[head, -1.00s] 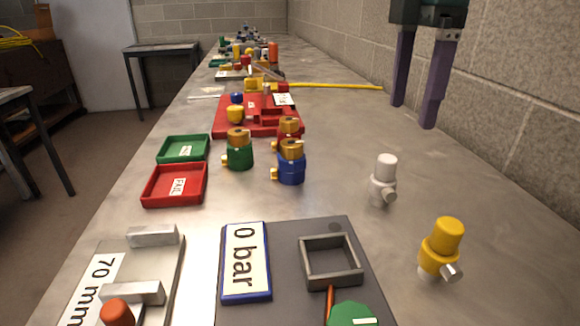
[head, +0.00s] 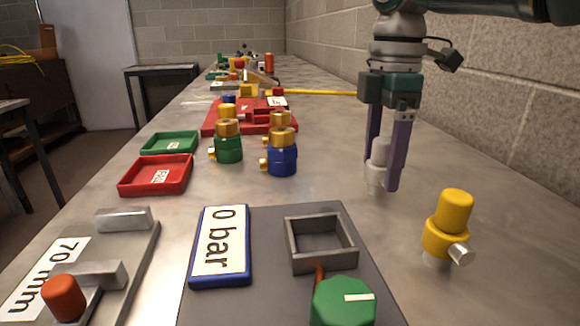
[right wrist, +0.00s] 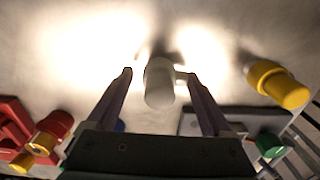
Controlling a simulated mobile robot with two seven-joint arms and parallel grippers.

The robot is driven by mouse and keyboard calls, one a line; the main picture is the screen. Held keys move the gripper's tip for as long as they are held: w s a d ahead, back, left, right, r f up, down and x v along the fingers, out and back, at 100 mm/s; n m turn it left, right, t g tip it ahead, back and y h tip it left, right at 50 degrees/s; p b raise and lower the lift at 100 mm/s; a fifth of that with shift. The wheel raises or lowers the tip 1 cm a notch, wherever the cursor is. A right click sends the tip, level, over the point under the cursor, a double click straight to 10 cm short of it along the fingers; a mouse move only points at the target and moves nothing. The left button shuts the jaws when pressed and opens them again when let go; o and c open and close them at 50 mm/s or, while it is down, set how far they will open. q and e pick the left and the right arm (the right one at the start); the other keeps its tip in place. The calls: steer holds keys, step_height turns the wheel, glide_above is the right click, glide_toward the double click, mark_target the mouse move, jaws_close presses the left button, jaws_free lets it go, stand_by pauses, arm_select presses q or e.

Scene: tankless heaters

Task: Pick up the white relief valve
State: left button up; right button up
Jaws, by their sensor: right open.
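The white relief valve (head: 377,165) stands upright on the metal bench, partly hidden behind a finger of my right gripper in the head view. My right gripper (head: 384,178) points down with its purple fingers open, one on each side of the valve. In the right wrist view the valve (right wrist: 159,82) sits between the two open fingers of the gripper (right wrist: 158,80), with a gap to the left finger. Its side outlet points toward the right finger and looks close to it; I cannot tell whether they touch. My left gripper is not in view.
A yellow valve (head: 447,225) stands to the right. Blue (head: 282,158) and green (head: 228,147) valves stand to the left. A grey fixture plate with a square frame (head: 320,246) and a 0 bar sign (head: 221,247) is in front. Red (head: 155,178) and green (head: 170,143) trays lie at left.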

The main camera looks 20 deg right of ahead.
steer(key=shift+f, duration=0.7)
jaws_close()
